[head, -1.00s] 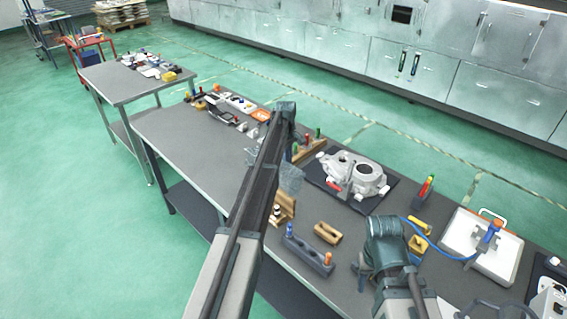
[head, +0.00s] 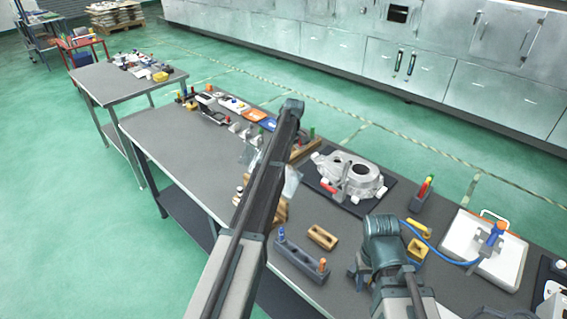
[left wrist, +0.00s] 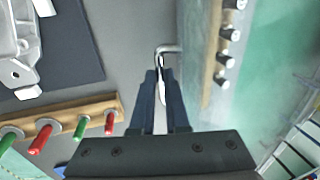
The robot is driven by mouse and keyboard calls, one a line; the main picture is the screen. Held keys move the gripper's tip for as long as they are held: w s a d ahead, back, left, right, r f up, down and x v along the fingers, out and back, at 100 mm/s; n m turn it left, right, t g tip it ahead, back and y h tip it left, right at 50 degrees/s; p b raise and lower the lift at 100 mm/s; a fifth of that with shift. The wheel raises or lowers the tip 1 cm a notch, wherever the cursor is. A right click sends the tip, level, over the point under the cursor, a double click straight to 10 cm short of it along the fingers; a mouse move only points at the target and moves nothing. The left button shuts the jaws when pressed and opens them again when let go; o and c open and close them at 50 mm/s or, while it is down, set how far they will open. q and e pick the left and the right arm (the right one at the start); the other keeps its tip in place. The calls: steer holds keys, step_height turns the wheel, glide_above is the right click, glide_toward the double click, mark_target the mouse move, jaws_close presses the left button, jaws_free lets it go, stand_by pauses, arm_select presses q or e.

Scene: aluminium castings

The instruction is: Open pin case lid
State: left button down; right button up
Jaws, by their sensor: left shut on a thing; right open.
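The wooden pin case (head: 279,212) stands near the table's front edge, mostly hidden behind my left arm in the head view. Its clear lid (head: 292,182) shows as a narrow, tilted pane beside the arm. In the left wrist view, the case's wooden strip (left wrist: 209,85) carries several metal pins, with a clear pane (left wrist: 189,55) beside it. My left gripper (left wrist: 161,76) is shut on the bent metal handle (left wrist: 169,48) by the pane. Its fingers are hidden in the head view. My right gripper (head: 360,272) is open and empty above the table, right of the case.
The metal casting (head: 350,176) lies on a dark mat behind the case. A wooden rack with red and green pins (left wrist: 80,128) is close to my left gripper. A grey block (head: 301,262) and a small wooden block (head: 322,237) lie in front.

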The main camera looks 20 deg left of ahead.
arm_select(q)
steer(key=shift+w+d+f, duration=0.1)
steer(key=shift+d+f, duration=0.4)
steer(key=shift+d, duration=0.1)
arm_select(e)
steer(key=shift+w+f, duration=0.1)
steer(key=shift+f, duration=0.35)
arm_select(q)
steer(key=c, duration=0.9)
jaws_free()
steer(key=shift+d, duration=0.1)
arm_select(e)
steer(key=shift+d, duration=0.1)
arm_select(q)
steer(key=p+v, duration=1.4)
steer(key=shift+w+a+r, duration=0.15)
steer(key=shift+a+r, duration=0.05)
steer(key=shift+a, duration=0.2)
arm_select(e)
step_height(320, 180, up, 14)
steer(key=shift+w+a+r, duration=0.15)
steer(key=shift+w+a, duration=0.05)
steer(key=shift+w, duration=0.1)
